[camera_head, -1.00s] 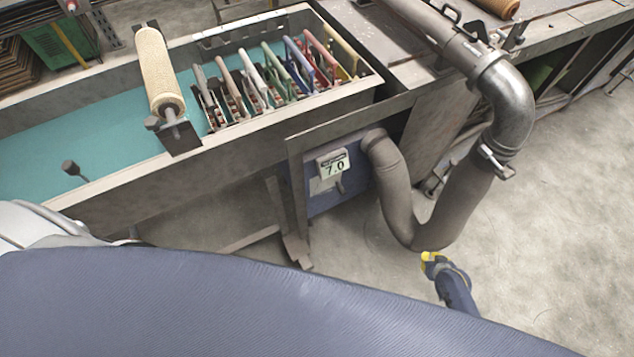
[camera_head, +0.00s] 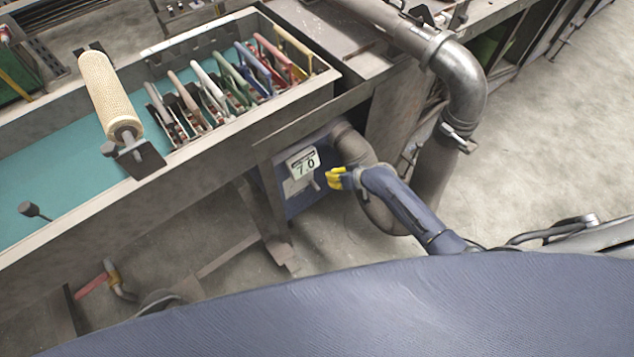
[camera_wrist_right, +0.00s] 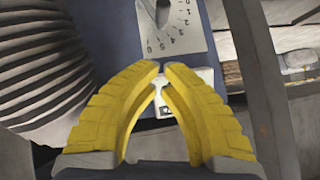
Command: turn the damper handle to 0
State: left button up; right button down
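In the right wrist view the handle (camera_wrist_right: 162,12) stands at the top over a white plate (camera_wrist_right: 188,28) with a number scale. My right gripper (camera_head: 330,178), with yellow fingers, is just right of the handle in the head view. In the right wrist view its fingertips (camera_wrist_right: 165,68) nearly meet, with nothing seen held between them, below the handle and apart from it in the picture. My left gripper is out of view.
A flexible duct (camera_head: 352,150) curves close beside the box, partly behind my right arm; its ribs show in the wrist view (camera_wrist_right: 40,70). A metal frame post (camera_head: 268,205) stands left of the box. The teal vat (camera_head: 80,185) with several coloured handles lies above left.

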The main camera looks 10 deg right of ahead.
aim_at(312, 183)
jog(key=shift+w+a+f, duration=0.65)
jog(key=shift+a+f, duration=0.05)
jog(key=shift+f, duration=0.8)
jog(key=shift+w+a+f, duration=0.7)
jog(key=shift+f, duration=0.75)
jog(key=shift+w+a+f, duration=0.65)
jog(key=shift+a+f, duration=0.05)
jog(key=shift+f, duration=0.8)
jog(key=shift+s+a+f, duration=0.1)
jog(key=shift+s, duration=0.05)
jog(key=shift+a+h, duration=0.2)
jog(key=shift+h, duration=0.1)
